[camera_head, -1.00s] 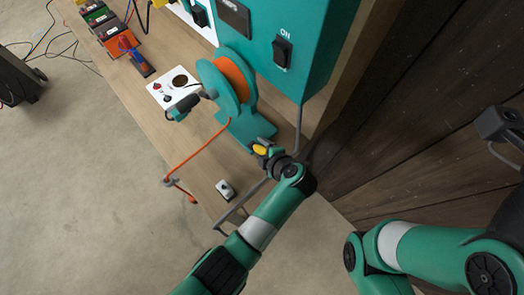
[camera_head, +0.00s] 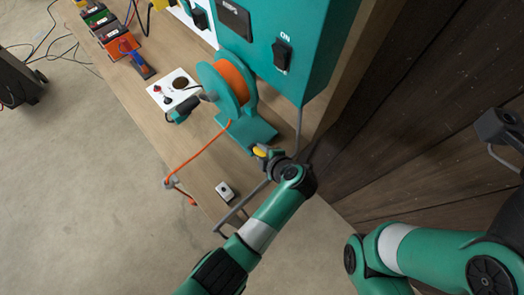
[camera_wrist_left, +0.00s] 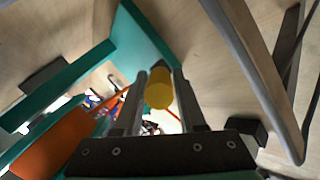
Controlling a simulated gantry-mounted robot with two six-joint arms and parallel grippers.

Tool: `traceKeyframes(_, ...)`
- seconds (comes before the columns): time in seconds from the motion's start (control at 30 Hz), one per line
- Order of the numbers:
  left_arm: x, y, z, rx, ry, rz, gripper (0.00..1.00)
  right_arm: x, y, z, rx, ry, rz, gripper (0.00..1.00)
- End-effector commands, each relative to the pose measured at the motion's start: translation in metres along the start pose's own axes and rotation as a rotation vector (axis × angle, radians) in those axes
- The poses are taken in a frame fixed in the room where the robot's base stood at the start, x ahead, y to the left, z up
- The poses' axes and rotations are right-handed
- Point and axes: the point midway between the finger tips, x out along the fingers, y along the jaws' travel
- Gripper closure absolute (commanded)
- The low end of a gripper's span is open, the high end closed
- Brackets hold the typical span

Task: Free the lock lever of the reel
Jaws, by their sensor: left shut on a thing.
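The reel (camera_head: 208,75) is a teal drum wound with orange cable (camera_head: 235,78), on a teal base (camera_head: 249,133) on the wooden bench. A grey crank with a dark grip (camera_head: 183,109) sticks out from its left side. The yellow-ended lock lever (camera_head: 259,152) stands at the base's near edge. My left gripper (camera_head: 263,156) is there, and in the left wrist view its two fingers are shut on the yellow knob (camera_wrist_left: 159,90). The lever's lower part is hidden. My right arm shows at the lower right, but its gripper is out of view.
A teal cabinet (camera_head: 300,25) with an ON switch (camera_head: 283,55) stands just behind the reel. A grey rail (camera_head: 241,207) runs by the bench end. Orange cable trails to the front edge.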

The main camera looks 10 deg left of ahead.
Motion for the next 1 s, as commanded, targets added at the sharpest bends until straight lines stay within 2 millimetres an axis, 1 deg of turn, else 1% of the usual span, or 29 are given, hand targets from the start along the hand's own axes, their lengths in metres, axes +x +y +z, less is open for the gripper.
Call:
traceKeyframes(0.87, 0.000, 0.000, 0.000, 0.000, 0.000, -0.001, 1.00, 0.000, 0.000, 0.000, 0.000, 0.000, 0.000, 0.50)
traceKeyframes(0.93, -0.002, 0.002, -0.001, -0.001, -0.004, -0.008, 1.00, 0.004, 0.000, -0.003, 0.000, 0.000, 0.000, 0.50)
traceKeyframes(1.0, -0.004, 0.006, -0.003, -0.004, -0.018, -0.028, 1.00, 0.011, 0.000, -0.011, 0.000, 0.000, 0.000, 0.50)
